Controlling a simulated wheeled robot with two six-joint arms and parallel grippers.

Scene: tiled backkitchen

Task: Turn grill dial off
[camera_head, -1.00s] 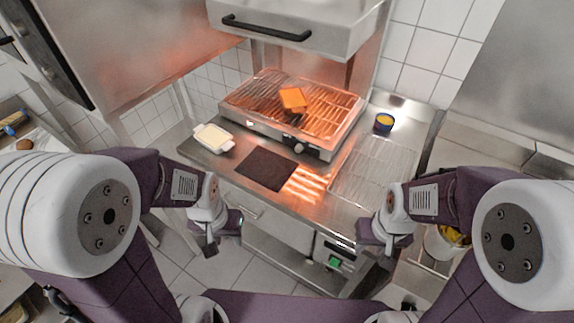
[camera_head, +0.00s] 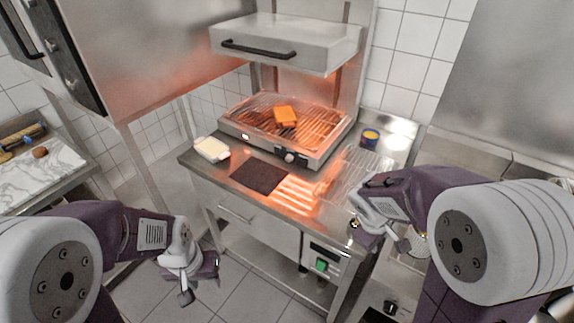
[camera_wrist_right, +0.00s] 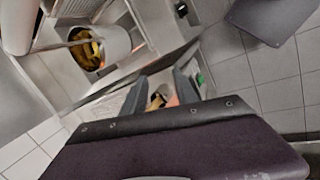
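The grill (camera_head: 316,157) stands on the steel counter and its bars glow orange. Its dial (camera_head: 290,156) is a small round knob on the front panel; its exact setting is too small to read. My right gripper (camera_head: 378,243) is in front of the counter's right part, low and apart from the dial. In the right wrist view its two fingers (camera_wrist_right: 160,92) are spread with nothing held between them. My left gripper (camera_head: 197,281) hangs in front of the counter at the left, well away from the grill; its finger gap does not show clearly.
A slice of orange food (camera_head: 285,115) lies on the grill. A white dish (camera_head: 211,149) and a dark mat (camera_head: 258,176) are left and front of it. A wire rack (camera_head: 350,172) and a small blue-and-yellow tin (camera_head: 369,138) are at right. A hood (camera_head: 285,45) hangs above.

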